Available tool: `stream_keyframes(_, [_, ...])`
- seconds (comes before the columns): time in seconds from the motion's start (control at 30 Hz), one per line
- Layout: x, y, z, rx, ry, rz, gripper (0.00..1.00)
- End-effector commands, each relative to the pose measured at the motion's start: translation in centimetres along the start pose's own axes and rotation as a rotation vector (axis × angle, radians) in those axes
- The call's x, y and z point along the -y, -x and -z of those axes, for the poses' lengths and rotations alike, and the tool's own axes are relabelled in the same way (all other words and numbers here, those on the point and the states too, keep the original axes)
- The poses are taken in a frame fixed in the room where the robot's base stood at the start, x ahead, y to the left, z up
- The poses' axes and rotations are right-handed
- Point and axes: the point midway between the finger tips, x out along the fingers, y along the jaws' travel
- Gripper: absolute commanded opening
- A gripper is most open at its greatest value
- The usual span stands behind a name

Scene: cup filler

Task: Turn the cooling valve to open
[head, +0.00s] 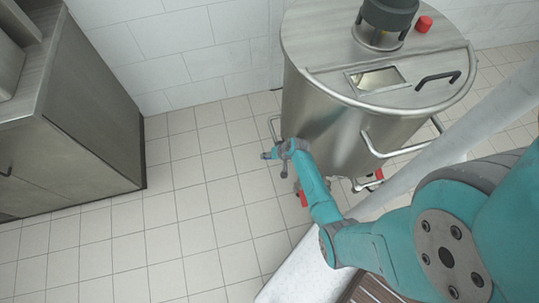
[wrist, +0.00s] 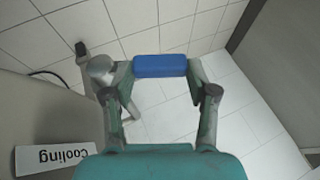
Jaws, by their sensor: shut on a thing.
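The cooling valve has a blue handle (wrist: 160,66) and a silver body (wrist: 102,70), both seen in the wrist view. The handle lies across the picture between my two fingertips. My gripper (wrist: 160,78) is shut on the handle, one finger at each end of it. A white label reading "Cooling" (wrist: 53,157) shows upside down at the lower left, on the tank wall. In the head view, my arm reaches to the lower left side of the steel tank (head: 325,115). The valve is too small and covered to make out there.
The tank has a curved handle rail (head: 385,153) on its front and a red button (head: 424,24) on top. A steel cabinet (head: 90,95) stands at the left. The tiled floor (head: 190,200) between cabinet and tank is clear.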

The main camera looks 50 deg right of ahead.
Motion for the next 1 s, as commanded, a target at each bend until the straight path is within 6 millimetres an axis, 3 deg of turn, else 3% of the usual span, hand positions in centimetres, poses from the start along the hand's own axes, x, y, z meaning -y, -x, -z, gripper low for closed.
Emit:
stream_keyframes(0.3, [0.0, 0.0, -0.2, 0.003, -0.001, 0.005, 0.00])
stream_keyframes(0.33, [0.0, 0.0, -0.2, 0.003, -0.001, 0.005, 0.60])
stream_keyframes(0.37, [0.0, 0.0, -0.2, 0.003, -0.001, 0.004, 0.68])
stream_keyframes(0.77, [0.0, 0.3, -0.1, 0.000, -0.001, 0.004, 0.69])
stream_keyframes(1.0, [-0.1, 3.0, -0.1, -0.002, -0.003, 0.004, 0.69])
